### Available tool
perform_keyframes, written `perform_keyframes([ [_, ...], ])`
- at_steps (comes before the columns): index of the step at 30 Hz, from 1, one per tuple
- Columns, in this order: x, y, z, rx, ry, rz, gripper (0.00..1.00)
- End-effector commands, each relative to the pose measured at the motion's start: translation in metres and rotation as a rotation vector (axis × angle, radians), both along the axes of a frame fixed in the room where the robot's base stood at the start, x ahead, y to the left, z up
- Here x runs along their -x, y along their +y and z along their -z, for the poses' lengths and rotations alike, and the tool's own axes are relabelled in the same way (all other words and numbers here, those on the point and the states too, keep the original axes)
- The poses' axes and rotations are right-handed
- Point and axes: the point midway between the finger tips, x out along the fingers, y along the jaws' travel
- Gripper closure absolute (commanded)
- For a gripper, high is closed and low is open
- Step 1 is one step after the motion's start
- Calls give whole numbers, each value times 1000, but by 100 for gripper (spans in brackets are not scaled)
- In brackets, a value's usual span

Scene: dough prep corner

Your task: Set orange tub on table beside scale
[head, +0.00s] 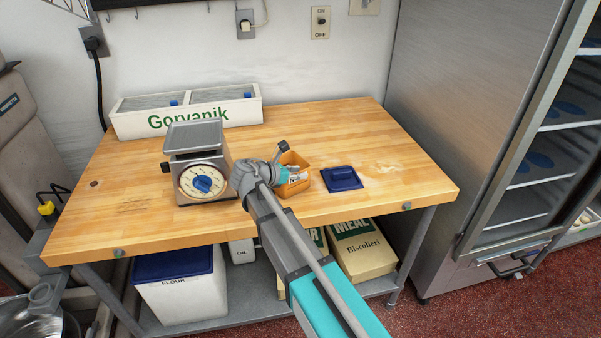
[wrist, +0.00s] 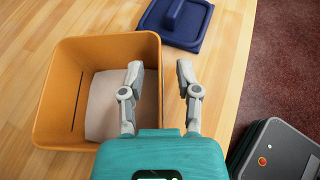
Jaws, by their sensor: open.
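The orange tub (head: 291,190) stands upright on the wooden table (head: 400,165), to the right of the scale (head: 194,136) with a gap between them. In the wrist view the tub (wrist: 75,62) is open at the top, with something pale lying in its bottom. My gripper (head: 298,173) is at the tub and hides part of it in the head view. In the wrist view my gripper (wrist: 160,80) is open, one finger over the tub's inside and the other past its right wall. I cannot tell whether either finger touches the wall.
A blue lid (head: 342,178) lies flat just right of the tub, with pale flour dust on the wood beyond it. A white divided box (head: 185,120) stands at the back left. A steel cabinet (head: 470,110) borders the table's right side. The table's left front is clear.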

Motion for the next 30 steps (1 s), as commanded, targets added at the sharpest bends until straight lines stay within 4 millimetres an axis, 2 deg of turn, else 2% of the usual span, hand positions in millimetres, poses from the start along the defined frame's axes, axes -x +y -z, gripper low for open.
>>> perform_keyframes([
  [8, 11, 14, -11, 0, 0, -3, 57],
  [21, 51, 63, -38, 0, -1, -2, 57],
  [30, 68, 83, -47, 0, 0, 0, 57],
])
